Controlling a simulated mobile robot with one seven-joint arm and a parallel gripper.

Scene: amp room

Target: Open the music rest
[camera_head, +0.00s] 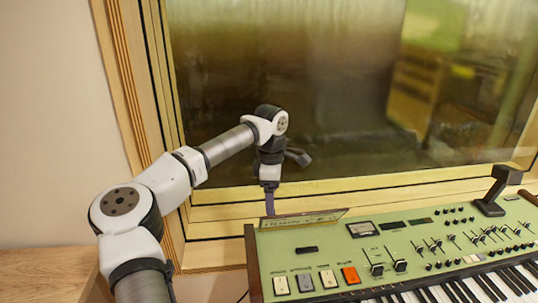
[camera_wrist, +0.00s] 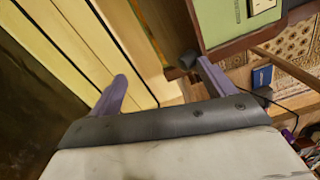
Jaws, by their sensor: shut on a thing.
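The music rest (camera_head: 305,218) is a thin flat panel with lettering along the back left edge of the green keyboard (camera_head: 330,246). It looks tilted up at a low angle from the top; its exact angle is hard to tell. My gripper (camera_head: 269,203) points down at the panel's left end and is shut on it, with purple fingers. In the wrist view, the two fingers of my gripper (camera_wrist: 158,72) stand well apart, and the part held between them is hard to make out. The green keyboard's corner (camera_wrist: 225,20) shows at upper right there.
A wood-framed window (camera_head: 290,90) rises close behind the keyboard and my gripper. A black stand-like part (camera_head: 492,200) sits at the keyboard's right. Sliders and an orange button (camera_head: 351,275) lie in front of the rest. A wooden surface (camera_head: 50,275) is at lower left.

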